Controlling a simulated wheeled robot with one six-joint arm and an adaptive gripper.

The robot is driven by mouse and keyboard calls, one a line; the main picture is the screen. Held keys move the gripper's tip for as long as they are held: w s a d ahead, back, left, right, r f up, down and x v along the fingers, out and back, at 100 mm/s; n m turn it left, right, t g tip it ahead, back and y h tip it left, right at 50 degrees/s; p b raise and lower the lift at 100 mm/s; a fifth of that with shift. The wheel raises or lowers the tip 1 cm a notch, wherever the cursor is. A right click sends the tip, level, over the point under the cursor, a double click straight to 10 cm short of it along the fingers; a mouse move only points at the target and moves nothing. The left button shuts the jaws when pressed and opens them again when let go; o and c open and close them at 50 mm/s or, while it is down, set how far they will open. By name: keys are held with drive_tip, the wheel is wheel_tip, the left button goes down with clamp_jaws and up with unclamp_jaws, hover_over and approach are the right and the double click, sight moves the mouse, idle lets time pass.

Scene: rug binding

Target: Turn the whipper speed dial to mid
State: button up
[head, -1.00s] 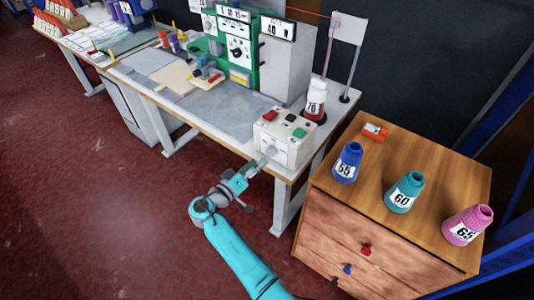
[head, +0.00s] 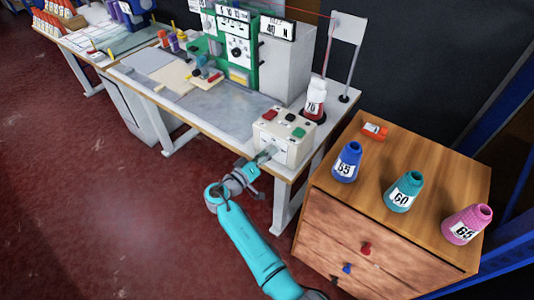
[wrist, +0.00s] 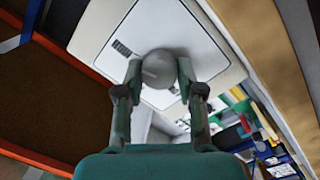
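The whipper speed dial is a round grey knob (wrist: 160,68) on the pale front panel of a white control box (head: 268,135). The box stands at the right front corner of the workbench and has red, black and green buttons on top. My gripper (head: 266,156) is at the front face of the box. In the wrist view, the fingers of my gripper (wrist: 160,74) are drawn in, one on each side of the knob, and appear to touch it. Small dark marks show on the panel left of the knob. The dial's pointer and setting cannot be read.
A white-and-red cone marked 70 (head: 315,98) stands behind the box. A wooden cabinet (head: 400,245) to the right bears blue, teal and pink cones. A green machine (head: 238,75) stands on the bench (head: 225,108). The red floor in front is clear.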

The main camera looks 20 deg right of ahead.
drive_tip(key=shift+n, duration=0.4)
drive_tip(key=n, duration=0.6)
drive_tip(key=shift+f+n, duration=0.1)
drive_tip(key=shift+n, duration=0.2)
drive_tip(key=n+t, duration=0.1)
drive_tip(key=n, duration=0.5)
drive_tip(key=shift+n, duration=0.4)
drive_tip(key=shift+f, duration=0.1)
drive_tip(key=o, duration=1.1)
drive_tip(key=shift+o, duration=0.2)
